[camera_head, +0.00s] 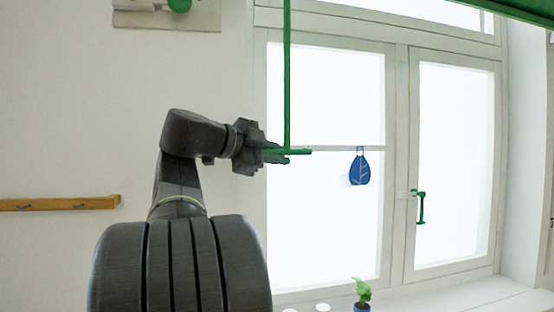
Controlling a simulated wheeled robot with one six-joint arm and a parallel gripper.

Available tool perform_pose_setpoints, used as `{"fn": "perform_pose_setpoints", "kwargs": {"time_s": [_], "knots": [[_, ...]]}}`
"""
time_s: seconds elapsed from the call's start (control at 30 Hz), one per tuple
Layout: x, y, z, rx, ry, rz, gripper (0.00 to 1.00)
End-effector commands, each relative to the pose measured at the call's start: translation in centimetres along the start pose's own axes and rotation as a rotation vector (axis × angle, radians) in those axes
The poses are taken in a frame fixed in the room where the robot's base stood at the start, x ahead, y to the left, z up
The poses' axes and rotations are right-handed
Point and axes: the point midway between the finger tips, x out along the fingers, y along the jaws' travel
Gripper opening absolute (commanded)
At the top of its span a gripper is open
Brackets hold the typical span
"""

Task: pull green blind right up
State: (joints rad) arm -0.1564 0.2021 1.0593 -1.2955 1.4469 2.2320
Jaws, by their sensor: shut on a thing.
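The green blind (480,7) shows as a green edge at the top right, above the window. A thin green rod (287,80) hangs from above the frame in front of the window's left side. It ends in a horizontal green handle bar (300,152). My gripper (279,154) is at the left part of this bar, with its fingers shut on it. The right end of the bar sticks out past the fingers. The exact contact is small and partly hidden by the fingers. The blind's upper part is out of frame.
A white window (397,150) fills the right side, with a green window handle (421,207). A small potted plant (362,291) stands near the sill (470,298). A wooden rail (60,203) is on the left wall.

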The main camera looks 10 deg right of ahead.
Motion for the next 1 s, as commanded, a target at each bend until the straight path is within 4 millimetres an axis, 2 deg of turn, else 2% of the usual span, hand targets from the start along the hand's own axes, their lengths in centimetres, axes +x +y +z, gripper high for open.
{"fn": "perform_pose_setpoints", "kwargs": {"time_s": [0.07, 0.1, 0.2, 0.47, 0.63, 0.77, 1.0], "knots": [[-0.3, -0.6, -0.7, 0.013, 0.004, -0.014, 0.0], [-0.3, -0.7, -0.7, 0.014, 0.003, -0.015, 0.18], [-0.2, -0.6, -0.7, 0.013, 0.003, -0.014, 0.36], [-0.2, -0.4, -0.4, 0.008, 0.002, -0.01, 0.36], [-1.1, -0.3, -0.2, 0.008, -0.001, -0.011, 0.36], [-3.1, -0.2, -0.2, 0.008, -0.002, -0.012, 0.36], [-7.9, -0.2, -0.1, 0.009, -0.004, -0.013, 0.36]]}}
